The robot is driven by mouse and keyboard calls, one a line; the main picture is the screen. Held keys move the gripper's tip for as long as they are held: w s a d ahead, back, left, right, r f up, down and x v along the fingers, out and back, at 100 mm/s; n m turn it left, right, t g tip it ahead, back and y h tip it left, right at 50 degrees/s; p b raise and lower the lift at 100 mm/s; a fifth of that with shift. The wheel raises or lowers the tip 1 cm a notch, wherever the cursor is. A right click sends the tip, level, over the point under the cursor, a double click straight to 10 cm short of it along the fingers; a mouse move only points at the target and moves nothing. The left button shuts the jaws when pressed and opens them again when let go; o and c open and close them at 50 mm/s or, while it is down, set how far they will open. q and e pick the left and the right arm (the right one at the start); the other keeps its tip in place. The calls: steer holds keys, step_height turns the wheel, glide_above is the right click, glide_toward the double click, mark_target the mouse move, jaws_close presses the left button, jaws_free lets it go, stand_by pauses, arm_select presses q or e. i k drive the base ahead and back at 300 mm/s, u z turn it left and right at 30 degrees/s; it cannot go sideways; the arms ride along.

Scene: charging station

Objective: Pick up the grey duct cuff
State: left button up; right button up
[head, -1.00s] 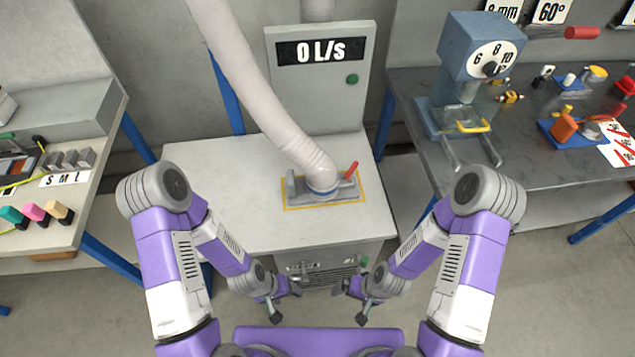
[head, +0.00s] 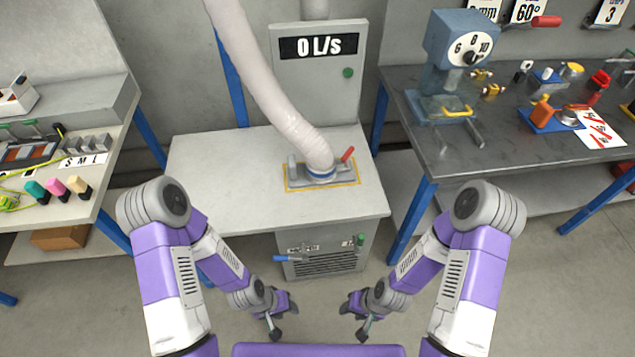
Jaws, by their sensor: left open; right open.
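The thick pale duct hose ends in a grey cuff (head: 319,160) on the white bench. The cuff sits upright in a grey clamp base (head: 344,176) with a blue ring at its foot and a red lever (head: 347,154) on its right. My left gripper (head: 284,306) and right gripper (head: 352,306) are both open and empty. They hang low in front of the bench, well short of the cuff and apart from each other.
The white bench top (head: 220,190) is bare around the yellow outline. A cabinet with a "0 L/s" display (head: 318,46) stands behind. A left table (head: 35,219) holds coloured blocks; a dark right table (head: 485,150) holds a dial machine (head: 461,45) and tools.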

mark_target(303, 175)
steer(key=z, duration=1.05)
steer(key=i, duration=0.65)
steer(key=u, duration=0.7)
